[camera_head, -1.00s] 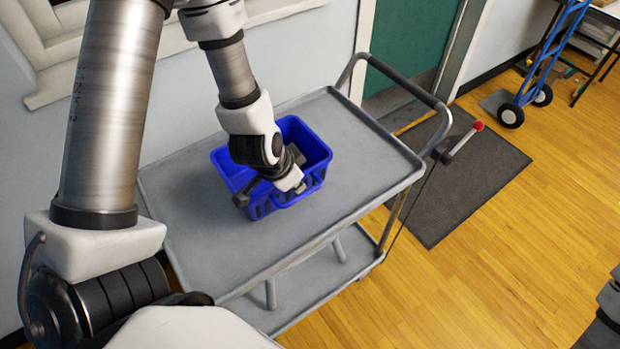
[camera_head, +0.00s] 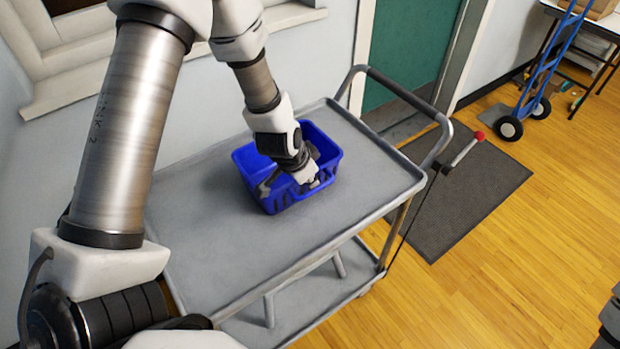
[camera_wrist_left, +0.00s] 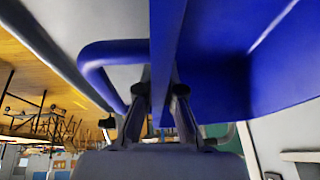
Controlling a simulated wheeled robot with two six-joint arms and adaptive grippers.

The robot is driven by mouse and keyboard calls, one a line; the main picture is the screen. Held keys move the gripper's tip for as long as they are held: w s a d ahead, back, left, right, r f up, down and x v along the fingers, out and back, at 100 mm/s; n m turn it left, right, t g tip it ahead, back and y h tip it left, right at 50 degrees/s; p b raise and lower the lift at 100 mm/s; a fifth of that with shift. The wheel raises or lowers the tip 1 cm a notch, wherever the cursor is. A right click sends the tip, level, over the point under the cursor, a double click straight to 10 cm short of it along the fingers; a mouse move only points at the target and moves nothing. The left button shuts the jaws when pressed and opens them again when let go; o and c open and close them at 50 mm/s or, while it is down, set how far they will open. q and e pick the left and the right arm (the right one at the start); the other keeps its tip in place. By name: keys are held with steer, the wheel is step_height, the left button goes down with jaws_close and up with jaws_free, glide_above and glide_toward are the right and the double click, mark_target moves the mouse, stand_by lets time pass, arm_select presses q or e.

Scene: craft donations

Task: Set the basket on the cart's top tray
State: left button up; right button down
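The blue basket (camera_head: 286,194) is an open box with slotted sides. In the head view it is over the middle of the cart's grey top tray (camera_head: 215,240), roughly level; I cannot tell whether its bottom touches the tray. My left gripper (camera_head: 296,175) reaches down at the basket's near side and hides part of it. In the left wrist view, the two dark fingers (camera_wrist_left: 158,98) close from both sides on a blue strip of the basket (camera_wrist_left: 168,45). My right gripper's fingers are not visible.
The cart has a black-gripped handle (camera_head: 405,92) at its right end and a lower shelf (camera_head: 310,300). A wall with a window sill stands behind it. A dark mat (camera_head: 470,190), a blue hand truck (camera_head: 548,65) and a red-tipped rod (camera_head: 466,150) are to the right.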

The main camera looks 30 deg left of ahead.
arm_select(q)
steer(key=shift+o, duration=1.3)
steer(key=p+v, duration=0.6)
steer(key=v, duration=0.6)
steer(key=shift+w, duration=0.1)
